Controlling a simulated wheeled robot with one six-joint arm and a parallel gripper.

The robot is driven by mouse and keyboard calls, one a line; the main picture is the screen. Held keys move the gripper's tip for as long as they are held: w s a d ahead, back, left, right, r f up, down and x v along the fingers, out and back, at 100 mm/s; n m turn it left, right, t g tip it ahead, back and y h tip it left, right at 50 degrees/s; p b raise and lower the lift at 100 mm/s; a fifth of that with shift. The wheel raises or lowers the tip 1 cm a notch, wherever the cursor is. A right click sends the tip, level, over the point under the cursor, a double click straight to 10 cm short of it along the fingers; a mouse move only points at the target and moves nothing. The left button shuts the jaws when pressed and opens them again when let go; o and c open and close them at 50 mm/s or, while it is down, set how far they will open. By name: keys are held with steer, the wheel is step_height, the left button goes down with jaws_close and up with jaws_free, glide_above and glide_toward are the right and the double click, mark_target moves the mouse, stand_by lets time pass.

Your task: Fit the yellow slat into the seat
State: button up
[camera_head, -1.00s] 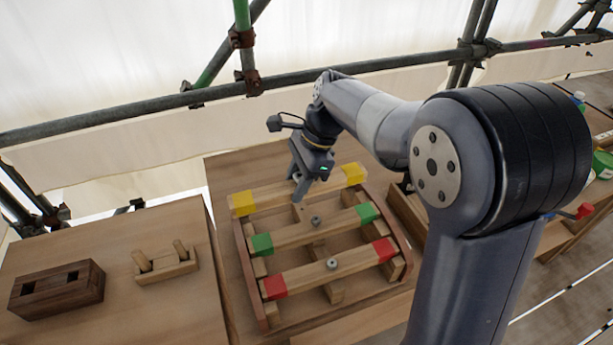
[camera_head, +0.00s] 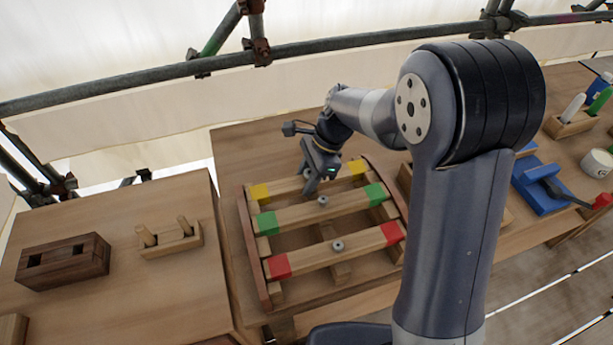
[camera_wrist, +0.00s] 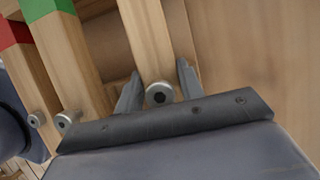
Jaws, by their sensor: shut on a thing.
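The yellow slat (camera_head: 285,186) is a pale wooden bar with yellow ends. It lies across the far end of the wooden frame (camera_head: 249,245), roughly parallel to the green-ended and red-ended slats. Its ends appear to be at the side rails; I cannot tell whether it sits fully down in its seat. My gripper (camera_head: 314,188) is at the slat's middle, shut on it. In the wrist view, my gripper's fingers (camera_wrist: 158,92) stand on either side of the slat (camera_wrist: 149,40), with a round metal bolt head (camera_wrist: 159,94) between them. The seat beneath is hidden.
The green-ended slat (camera_head: 300,216) and red-ended slat (camera_head: 310,257) lie nearer in the frame. A dark slotted block (camera_head: 63,262) and a small peg holder (camera_head: 172,241) stand on the left table. A blue tray (camera_head: 540,187) is at the right. Scaffold pipes run behind.

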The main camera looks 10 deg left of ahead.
mark_target(299, 181)
steer(key=o, duration=1.1)
steer(key=v, duration=1.2)
steer(key=shift+r, duration=0.15)
steer(key=shift+a, duration=0.1)
steer(key=x, duration=1.2)
steer(key=shift+f, duration=0.2)
steer(key=shift+r, duration=1.9)
